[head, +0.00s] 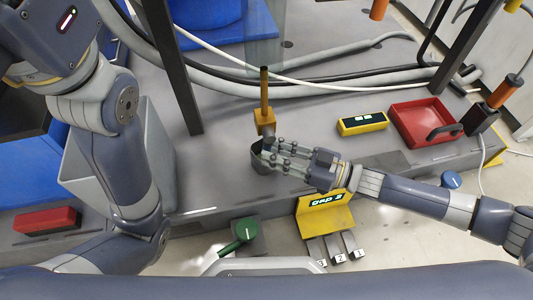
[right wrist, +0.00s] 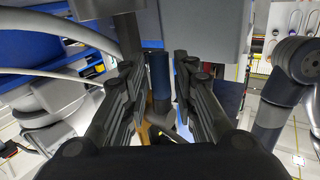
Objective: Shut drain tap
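The tap (head: 264,118) is an orange-yellow body with an upright lever that has a dark tip, on the grey bench near the middle of the head view. A dark grey cup (head: 258,157) stands just below it in the picture. My right gripper (head: 267,152) reaches in from the right, with its fingers apart, just below the tap and over the cup. In the right wrist view, a dark blue cylinder (right wrist: 160,75) shows between the spread fingers, with no clear contact. My left arm hangs at the left; its gripper is not seen.
A yellow box (head: 362,123) and a red tray (head: 424,122) lie to the right. Hoses run behind the tap. A dark post (head: 185,75) stands to its left.

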